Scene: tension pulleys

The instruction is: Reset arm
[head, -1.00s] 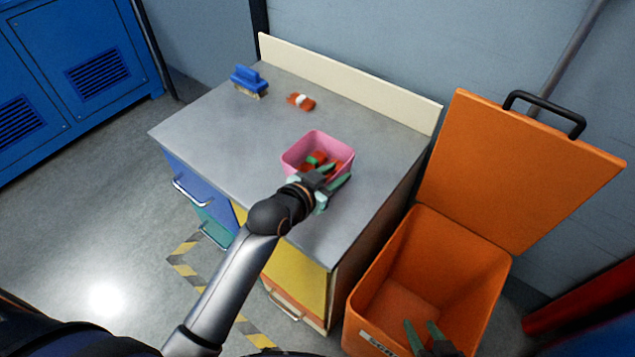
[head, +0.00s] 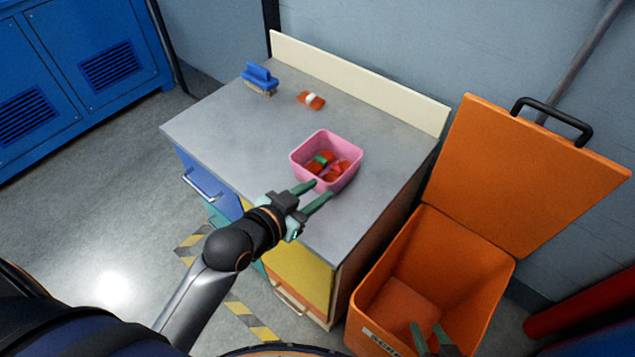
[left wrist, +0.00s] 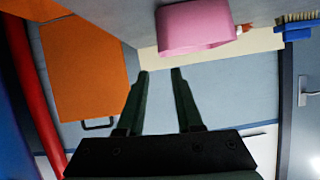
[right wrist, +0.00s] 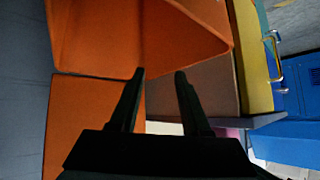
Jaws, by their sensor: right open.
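My left gripper (head: 309,194) is open and empty above the front edge of the cabinet top, just in front of the pink bin (head: 352,176). In the left wrist view its two fingers (left wrist: 159,74) stand apart, with the pink bin (left wrist: 196,27) beyond them. My right gripper (head: 427,333) shows at the bottom of the head view, over the open orange crate (head: 357,310). In the right wrist view its fingers (right wrist: 160,75) are apart with nothing between them, and the orange crate (right wrist: 185,40) lies ahead.
The pink bin holds several red pieces (head: 318,165) and a green one. A red and white piece (head: 311,100) and a blue brush (head: 260,79) lie at the back of the grey cabinet top (head: 225,125). The orange lid (head: 530,175) stands open. Blue lockers (head: 85,70) are at left.

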